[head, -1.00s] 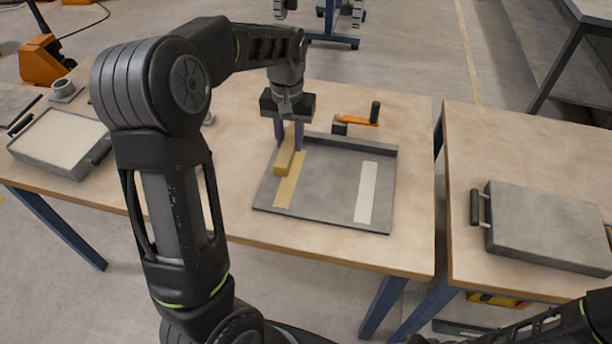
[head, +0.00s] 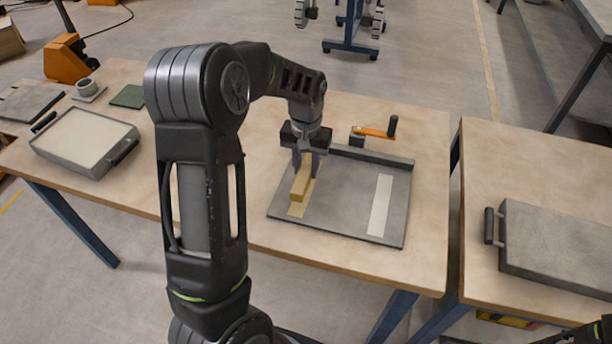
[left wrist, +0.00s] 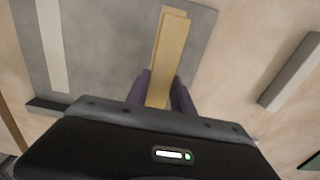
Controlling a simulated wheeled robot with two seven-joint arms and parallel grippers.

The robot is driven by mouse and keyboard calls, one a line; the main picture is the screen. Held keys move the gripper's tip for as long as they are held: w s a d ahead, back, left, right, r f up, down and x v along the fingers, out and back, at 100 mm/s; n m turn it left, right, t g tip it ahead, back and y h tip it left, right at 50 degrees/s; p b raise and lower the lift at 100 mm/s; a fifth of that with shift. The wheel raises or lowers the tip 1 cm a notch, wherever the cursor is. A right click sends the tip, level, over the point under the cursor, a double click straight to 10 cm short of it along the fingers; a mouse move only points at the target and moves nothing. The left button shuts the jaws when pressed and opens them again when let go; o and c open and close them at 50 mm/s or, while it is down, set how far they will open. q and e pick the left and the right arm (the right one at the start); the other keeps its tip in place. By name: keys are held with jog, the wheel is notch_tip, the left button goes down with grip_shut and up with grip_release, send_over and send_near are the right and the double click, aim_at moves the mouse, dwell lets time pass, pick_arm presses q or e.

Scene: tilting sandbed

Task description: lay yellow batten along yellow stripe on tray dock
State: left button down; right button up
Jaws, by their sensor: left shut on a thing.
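The yellow batten (head: 300,186) is held between the fingers of my left gripper (head: 305,166), which is shut on it. It lies over the yellow stripe (head: 296,210) and runs nearly along it, and part of the stripe shows at the near end. Whether it touches the surface I cannot tell. The stripe is on the left part of the grey tray dock (head: 345,205). In the left wrist view the batten (left wrist: 167,62) points away from the fingers, with a thin yellow edge showing beside it. My right gripper is not in view.
A white stripe (head: 380,205) lies on the dock's right part. An orange clamp with a dark knob (head: 376,131) stands behind the dock's raised back edge. A pale-filled tray (head: 84,142) is at the left, and a grey lidded box (head: 560,245) sits on the right table.

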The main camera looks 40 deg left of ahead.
aim_at(306, 169)
pick_arm(q)
notch_tip(306, 169, down, 3)
jog(key=shift+s+f+p, duration=0.1)
jog(key=shift+p, duration=0.2)
jog(key=shift+f, duration=0.2)
jog(key=shift+f, duration=0.2)
jog(key=c, duration=1.1)
grip_release()
jog(key=shift+r, duration=0.1)
